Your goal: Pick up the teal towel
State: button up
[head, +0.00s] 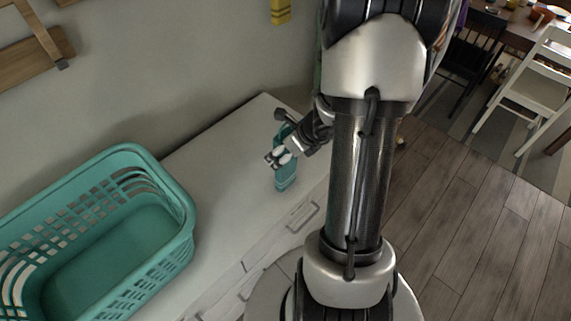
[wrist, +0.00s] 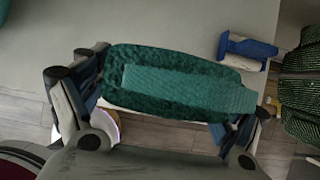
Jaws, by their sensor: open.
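The teal towel (head: 286,176) stands as a narrow rolled or folded bundle on the white dresser top in the head view. In the wrist view the towel (wrist: 180,82) lies across the picture, dark textured with a lighter stripe-like patch. My gripper (head: 279,158) is open and close to the towel's upper part. In the wrist view its fingers show to the left and lower right of the towel, with the towel spanning the space between them. I cannot tell whether either finger touches it.
A teal plastic basket (head: 181,203) stands on the left of the white dresser (head: 215,160). Bare dresser top lies between basket and towel. A blue-and-white item (wrist: 247,48) and a dark green patterned thing (wrist: 303,85) show right in the wrist view. Chairs stand at far right.

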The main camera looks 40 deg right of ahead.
jog(key=shift+w+f, duration=0.1)
jog(key=shift+f, duration=0.05)
jog(key=shift+c, duration=0.5)
jog(key=c, duration=0.9)
